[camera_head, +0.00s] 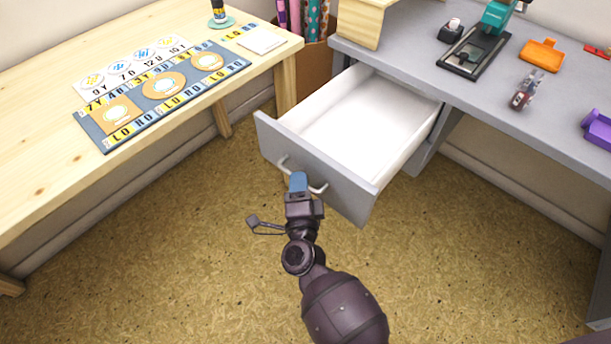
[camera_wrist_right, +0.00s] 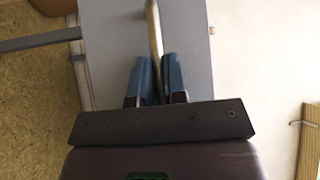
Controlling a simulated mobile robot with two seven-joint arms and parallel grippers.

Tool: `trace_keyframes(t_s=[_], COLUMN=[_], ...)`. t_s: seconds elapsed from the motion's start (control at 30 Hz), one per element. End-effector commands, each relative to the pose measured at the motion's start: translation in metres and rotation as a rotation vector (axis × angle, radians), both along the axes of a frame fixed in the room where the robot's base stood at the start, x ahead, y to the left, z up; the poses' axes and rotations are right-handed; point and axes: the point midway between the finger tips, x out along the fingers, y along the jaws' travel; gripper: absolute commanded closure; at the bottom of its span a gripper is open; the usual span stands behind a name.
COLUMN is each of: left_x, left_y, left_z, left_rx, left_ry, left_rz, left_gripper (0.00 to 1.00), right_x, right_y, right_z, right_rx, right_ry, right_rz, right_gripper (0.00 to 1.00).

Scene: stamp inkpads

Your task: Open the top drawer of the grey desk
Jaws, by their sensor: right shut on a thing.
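The grey desk (camera_head: 475,85) stands at the right in the head view. Its top drawer (camera_head: 352,120) is pulled well out, and its white inside looks empty. The drawer's grey front (camera_head: 350,190) carries a pale bar handle (camera_head: 283,165). My right gripper (camera_head: 298,180) is at the handle, its blue fingers shut on the bar. In the right wrist view the handle (camera_wrist_right: 153,30) runs in between the two fingers (camera_wrist_right: 157,78), in front of the grey drawer front (camera_wrist_right: 108,30). My left gripper is not in view.
A wooden table (camera_head: 40,110) with a patterned mat and cards stands at the left. A bin with rolls (camera_head: 306,60) stands behind the drawer. On the desk are a black and teal stamp press (camera_head: 472,50), an orange item (camera_head: 541,54) and a purple item (camera_head: 598,128). The floor (camera_head: 190,250) is clear.

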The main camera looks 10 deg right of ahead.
Motion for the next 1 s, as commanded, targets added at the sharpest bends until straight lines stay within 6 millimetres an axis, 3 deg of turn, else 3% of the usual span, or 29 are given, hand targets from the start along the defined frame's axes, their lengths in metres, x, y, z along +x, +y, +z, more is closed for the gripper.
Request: trace_keyframes(t_s=[0.27, 0.3, 0.43, 1.0], left_x=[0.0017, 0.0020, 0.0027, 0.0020], left_y=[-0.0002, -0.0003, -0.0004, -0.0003], left_z=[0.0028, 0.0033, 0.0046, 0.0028], left_rx=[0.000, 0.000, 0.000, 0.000], left_ry=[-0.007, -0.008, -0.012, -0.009], left_rz=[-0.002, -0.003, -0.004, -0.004], left_gripper=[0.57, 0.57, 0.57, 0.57], right_x=[0.0007, 0.0007, 0.0006, -0.0013], right_y=[0.0021, 0.0020, 0.0014, 0.0014], right_z=[0.0017, 0.0017, 0.0013, -0.0014], right_rx=[0.001, 0.001, 0.000, 0.000], right_ry=[-0.002, -0.002, -0.002, 0.000], right_rz=[0.004, 0.004, 0.003, 0.001], right_gripper=[1.00, 0.83, 0.63, 0.62])
